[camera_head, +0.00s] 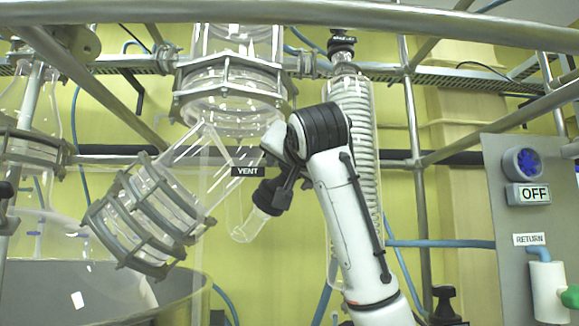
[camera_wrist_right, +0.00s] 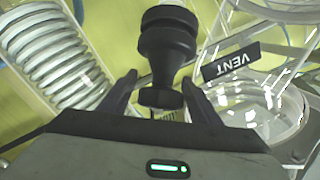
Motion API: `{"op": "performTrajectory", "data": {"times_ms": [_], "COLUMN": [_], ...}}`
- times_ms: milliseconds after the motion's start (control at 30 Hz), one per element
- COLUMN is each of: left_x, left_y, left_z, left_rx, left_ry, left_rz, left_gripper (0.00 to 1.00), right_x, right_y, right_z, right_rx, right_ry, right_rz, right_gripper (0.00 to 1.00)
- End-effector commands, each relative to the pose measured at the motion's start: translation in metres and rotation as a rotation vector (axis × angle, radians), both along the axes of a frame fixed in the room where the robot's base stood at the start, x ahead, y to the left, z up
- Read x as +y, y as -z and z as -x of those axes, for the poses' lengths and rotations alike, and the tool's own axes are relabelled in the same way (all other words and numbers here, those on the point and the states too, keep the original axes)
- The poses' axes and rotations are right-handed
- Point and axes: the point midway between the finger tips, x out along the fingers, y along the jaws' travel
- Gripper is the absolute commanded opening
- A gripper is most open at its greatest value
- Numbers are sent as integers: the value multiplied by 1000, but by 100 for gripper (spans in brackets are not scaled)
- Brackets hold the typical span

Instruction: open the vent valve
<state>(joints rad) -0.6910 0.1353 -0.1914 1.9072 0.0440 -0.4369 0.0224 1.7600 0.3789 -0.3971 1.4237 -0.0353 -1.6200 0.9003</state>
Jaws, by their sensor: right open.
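The vent valve has a black ribbed knob (camera_wrist_right: 168,45), with a black VENT label (camera_wrist_right: 231,62) to its right in the wrist view. In the head view the knob (camera_head: 268,197) is partly hidden by my right gripper (camera_head: 283,188), below and right of the VENT label (camera_head: 248,171). A clear glass tube (camera_head: 246,228) angles down from the knob. In the right wrist view my right gripper (camera_wrist_right: 160,79) is open, one finger on each side of the knob's narrower lower end. Gaps show on both sides. My left gripper is not in view.
Glass vessels with metal clamp rings (camera_head: 145,215) stand left of my right arm. A coiled glass condenser (camera_head: 352,120) is close behind it. Metal rails (camera_head: 300,12) cross above. A grey panel (camera_head: 520,215) with an OFF sign stands at right.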

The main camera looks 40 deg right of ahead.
Motion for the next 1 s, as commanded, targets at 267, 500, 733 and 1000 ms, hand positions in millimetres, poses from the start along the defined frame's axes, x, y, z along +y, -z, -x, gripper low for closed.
{"op": "performTrajectory", "data": {"times_ms": [267,500,733,1000], "left_x": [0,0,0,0], "left_y": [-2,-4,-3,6], "left_z": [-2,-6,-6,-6], "left_rx": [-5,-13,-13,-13], "left_ry": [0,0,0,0], "left_rz": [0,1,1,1], "left_gripper": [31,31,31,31], "right_x": [-1,-1,-1,2], "right_y": [1,1,1,1], "right_z": [-3,-3,-3,-4], "right_rx": [1,1,-1,-19], "right_ry": [-1,-1,-7,-82], "right_rz": [0,0,6,75], "right_gripper": [57,22,16,16]}}
